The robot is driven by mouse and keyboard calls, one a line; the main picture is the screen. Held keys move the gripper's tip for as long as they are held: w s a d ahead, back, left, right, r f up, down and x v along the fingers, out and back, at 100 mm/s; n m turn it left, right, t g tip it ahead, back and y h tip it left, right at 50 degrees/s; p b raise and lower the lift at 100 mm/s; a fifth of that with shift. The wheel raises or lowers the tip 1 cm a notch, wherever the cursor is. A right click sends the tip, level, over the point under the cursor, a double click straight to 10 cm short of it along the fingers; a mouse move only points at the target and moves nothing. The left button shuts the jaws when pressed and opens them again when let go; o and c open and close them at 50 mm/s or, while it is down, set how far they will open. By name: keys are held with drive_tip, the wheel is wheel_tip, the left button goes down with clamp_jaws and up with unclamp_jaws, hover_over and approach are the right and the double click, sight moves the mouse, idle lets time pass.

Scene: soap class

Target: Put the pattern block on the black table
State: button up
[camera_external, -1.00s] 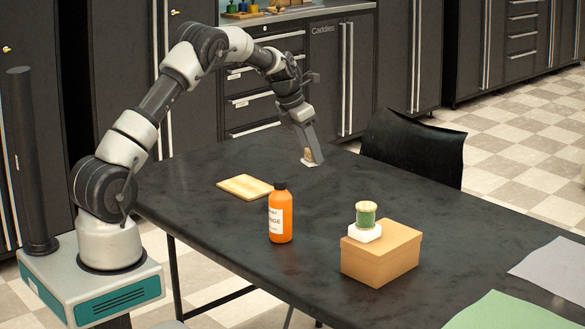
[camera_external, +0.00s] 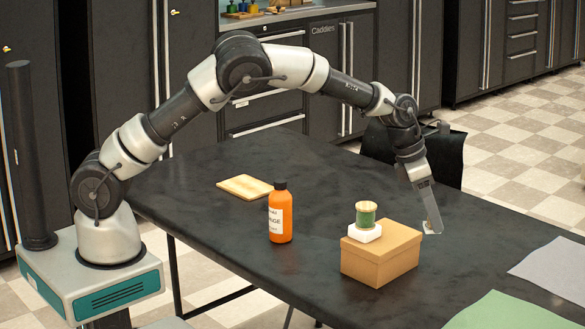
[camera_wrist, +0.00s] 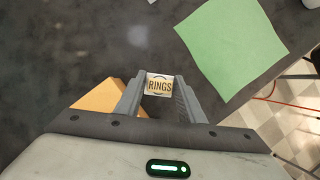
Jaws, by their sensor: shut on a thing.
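My gripper (camera_external: 432,229) is shut on a small pale block, which I take for the pattern block (camera_wrist: 159,86); its printed face reads "RINGS" in the wrist view. In the external view the block (camera_external: 428,226) is mostly hidden by the fingers. It is low over the black table (camera_external: 330,185), just right of the cardboard box. I cannot tell whether it touches the table top. In the wrist view the bare dark table (camera_wrist: 75,45) lies beyond the block.
The cardboard box (camera_external: 378,256) carries a white block (camera_external: 363,234) with a green spool (camera_external: 366,214) on it. An orange bottle (camera_external: 281,218) and a wooden board (camera_external: 245,187) stand left. Green (camera_external: 515,312) and grey (camera_external: 556,268) sheets lie right.

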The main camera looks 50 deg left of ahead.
drive_tip(key=f, duration=0.3)
drive_tip(key=s+d+f, duration=0.1)
drive_tip(key=f, duration=0.2)
drive_tip(key=d+f+b, duration=0.1)
drive_tip(key=f, duration=0.2)
drive_tip(key=shift+s+d+f, duration=0.25)
drive_tip(key=shift+s+f, duration=0.05)
drive_tip(key=shift+f, duration=0.1)
drive_tip(key=shift+f+b, duration=0.6)
drive_tip(key=shift+f, duration=1.95)
drive_tip(key=shift+f, duration=0.15)
drive_tip(key=o, duration=1)
drive_tip(key=shift+o, duration=0.2)
drive_tip(key=shift+r, duration=0.5)
drive_tip(key=p+v, duration=0.2)
drive_tip(key=v, duration=0.9)
drive_tip(key=shift+s+a, duration=0.15)
drive_tip(key=shift+a, duration=0.1)
